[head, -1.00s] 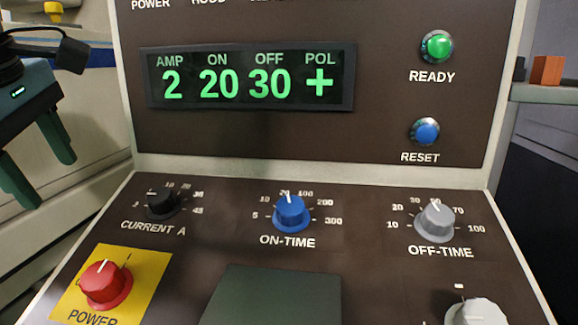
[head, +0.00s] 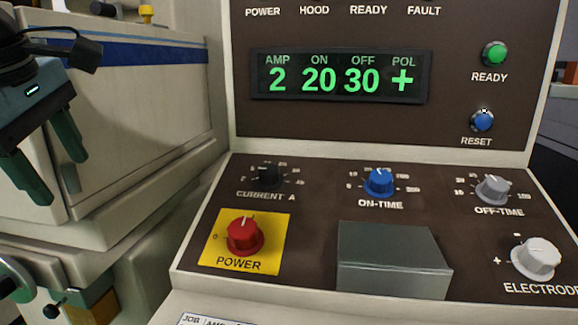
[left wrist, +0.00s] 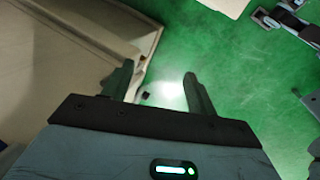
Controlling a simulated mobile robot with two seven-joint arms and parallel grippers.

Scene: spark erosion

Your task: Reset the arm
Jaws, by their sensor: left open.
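My left gripper (head: 48,165) is at the left of the head view, in front of a beige cabinet and well left of the control panel. Its two dark green fingers are apart with nothing between them. In the left wrist view the open fingers (left wrist: 158,92) point over a green floor (left wrist: 235,60), beside a beige edge. My right gripper is in neither view.
The brown control panel (head: 320,215) fills the head view's middle and right, with a display (head: 340,76), a red power knob (head: 245,236), a blue on-time knob (head: 379,183) and a grey box (head: 394,260). The beige cabinet (head: 140,120) stands at left.

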